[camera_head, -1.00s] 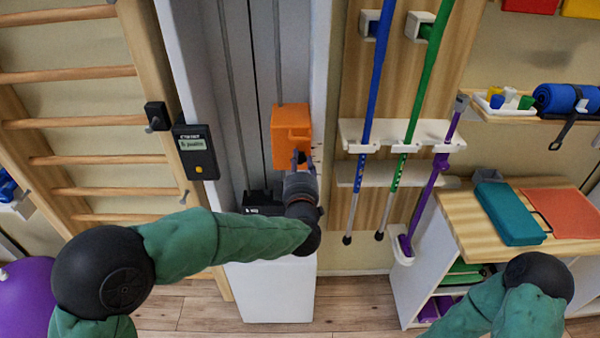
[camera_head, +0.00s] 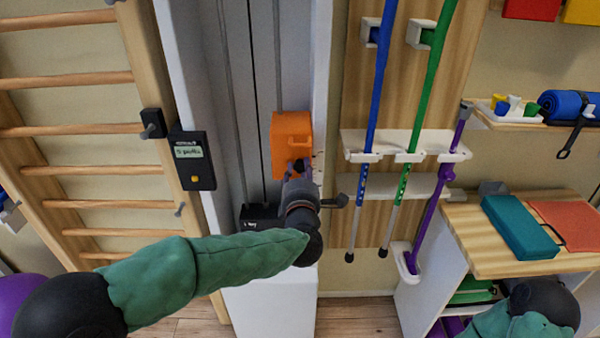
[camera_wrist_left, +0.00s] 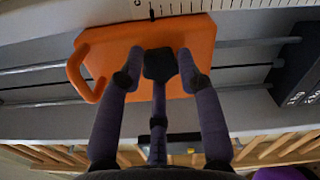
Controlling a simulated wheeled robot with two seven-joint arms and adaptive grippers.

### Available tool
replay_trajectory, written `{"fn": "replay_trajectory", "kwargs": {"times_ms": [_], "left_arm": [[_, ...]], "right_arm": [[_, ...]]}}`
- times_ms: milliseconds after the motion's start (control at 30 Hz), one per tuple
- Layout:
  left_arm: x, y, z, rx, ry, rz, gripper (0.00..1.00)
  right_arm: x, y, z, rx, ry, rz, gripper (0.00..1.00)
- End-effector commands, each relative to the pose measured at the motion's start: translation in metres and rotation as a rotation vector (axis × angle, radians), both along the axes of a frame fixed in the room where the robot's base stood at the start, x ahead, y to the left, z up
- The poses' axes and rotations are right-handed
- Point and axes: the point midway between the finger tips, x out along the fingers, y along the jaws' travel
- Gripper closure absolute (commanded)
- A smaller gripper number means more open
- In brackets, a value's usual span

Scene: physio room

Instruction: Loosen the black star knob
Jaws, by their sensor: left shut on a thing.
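The black star knob (camera_wrist_left: 160,65) shows in the left wrist view, in front of the orange carriage (camera_wrist_left: 150,55). My left gripper (camera_wrist_left: 162,82) has a finger on each side of the knob and is shut on it. In the head view the orange carriage (camera_head: 291,145) sits on the grey column, with my left gripper (camera_head: 298,168) at its lower front. There the gripper hides the knob. My right arm shows at the bottom right of the head view, but its gripper is out of view.
A black display box (camera_head: 193,160) is on the column's left edge, beside wooden wall bars (camera_head: 75,131). Blue (camera_head: 375,90) and green (camera_head: 425,90) poles hang on the rack to the right. A wooden-topped shelf (camera_head: 475,235) holds a teal block (camera_head: 519,227).

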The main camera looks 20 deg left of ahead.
Motion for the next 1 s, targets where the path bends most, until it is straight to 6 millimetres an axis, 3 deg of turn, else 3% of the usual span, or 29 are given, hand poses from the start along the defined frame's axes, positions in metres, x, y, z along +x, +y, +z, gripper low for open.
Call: {"fn": "replay_trajectory", "kwargs": {"times_ms": [1000], "left_arm": [[-0.0001,-0.0008,0.0006,-0.928,-0.266,-0.003,0.97]], "right_arm": [[0.0,0.0,-0.0001,0.0,0.0,0.0,0.6]]}}
